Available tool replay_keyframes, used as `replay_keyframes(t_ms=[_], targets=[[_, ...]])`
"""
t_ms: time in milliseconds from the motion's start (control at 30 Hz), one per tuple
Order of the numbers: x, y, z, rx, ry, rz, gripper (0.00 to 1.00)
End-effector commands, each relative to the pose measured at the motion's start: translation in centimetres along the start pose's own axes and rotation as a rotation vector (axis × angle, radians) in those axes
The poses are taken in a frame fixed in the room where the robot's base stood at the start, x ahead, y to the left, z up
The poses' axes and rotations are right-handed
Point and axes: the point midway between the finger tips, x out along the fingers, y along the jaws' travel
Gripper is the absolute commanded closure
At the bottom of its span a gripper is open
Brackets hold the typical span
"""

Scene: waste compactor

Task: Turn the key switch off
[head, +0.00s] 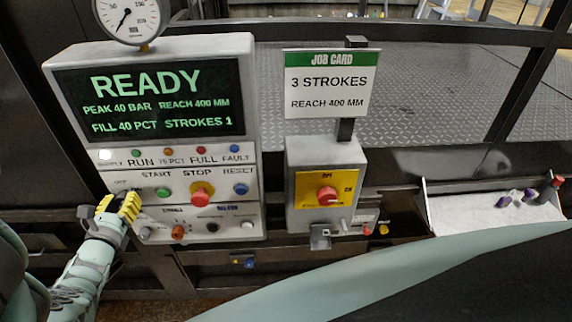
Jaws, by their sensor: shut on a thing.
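The control panel (250,183) stands at the left, with a screen (150,98) reading READY. My gripper (122,206), with yellow fingertips, is at the panel's lower left, just below a small OFF label (120,183). It is shut on the key switch, which its fingers hide almost wholly. The key's angle cannot be told. The green START button (163,193) is close to the right of the fingers.
The red STOP button (202,194) and blue RESET button (240,189) are further right. Below are an orange knob (179,232) and other small controls. A white tray (470,215) is at the right.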

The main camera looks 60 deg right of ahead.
Motion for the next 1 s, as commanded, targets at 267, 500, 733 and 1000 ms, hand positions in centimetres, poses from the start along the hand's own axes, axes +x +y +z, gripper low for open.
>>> replay_keyframes(t_ms=[267,500,733,1000], targets=[[-0.08,0.16,-0.09,-0.214,-0.005,0.002,1.0],[-0.09,0.1,-0.17,-0.442,-0.011,0.0,1.0],[-0.03,0.0,-0.22,-0.653,-0.015,0.0,1.0],[-0.06,0.11,-0.18,-0.84,-0.02,0.004,1.0]])
